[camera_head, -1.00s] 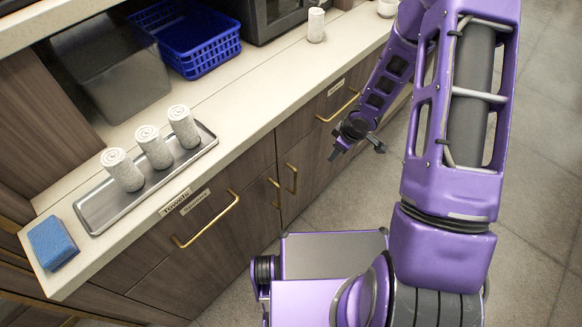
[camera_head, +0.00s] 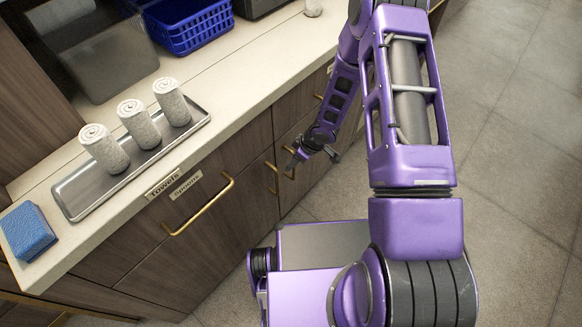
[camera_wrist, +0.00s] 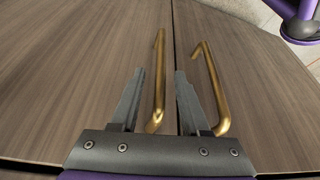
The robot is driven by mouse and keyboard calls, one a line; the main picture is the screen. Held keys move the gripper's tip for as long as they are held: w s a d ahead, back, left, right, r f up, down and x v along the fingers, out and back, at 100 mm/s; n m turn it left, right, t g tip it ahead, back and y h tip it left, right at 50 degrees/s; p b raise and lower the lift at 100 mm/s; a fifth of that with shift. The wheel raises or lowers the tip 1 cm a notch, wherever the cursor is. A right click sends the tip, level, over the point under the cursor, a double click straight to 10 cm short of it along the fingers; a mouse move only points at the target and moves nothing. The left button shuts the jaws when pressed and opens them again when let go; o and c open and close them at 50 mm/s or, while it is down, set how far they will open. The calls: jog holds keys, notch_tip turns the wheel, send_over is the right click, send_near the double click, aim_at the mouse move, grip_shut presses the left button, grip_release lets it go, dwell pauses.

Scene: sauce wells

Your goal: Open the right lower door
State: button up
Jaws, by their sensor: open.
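The lower cabinet has two brown wooden doors side by side, each with an upright gold bar handle beside the seam. In the head view the right door's handle (camera_head: 289,168) is partly behind my gripper (camera_head: 314,159), and the left door's handle (camera_head: 272,178) is just left of it. My gripper is open, its fingers towards the doors. In the wrist view my gripper (camera_wrist: 158,90) has one gold handle (camera_wrist: 158,75) in the gap between its fingers. The other handle (camera_wrist: 210,85) lies outside, beyond the right finger. I cannot tell whether a finger touches the handle.
A drawer with a long gold handle (camera_head: 200,208) is left of the doors. The counter (camera_head: 235,85) above holds a metal tray (camera_head: 72,205) with three rolled towels, a blue sponge (camera_head: 27,232) and a blue basket (camera_head: 190,25). Grey floor (camera_head: 510,200) is clear at right.

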jog(key=shift+b+x, duration=0.3)
jog(key=shift+x, duration=1.5)
grip_shut()
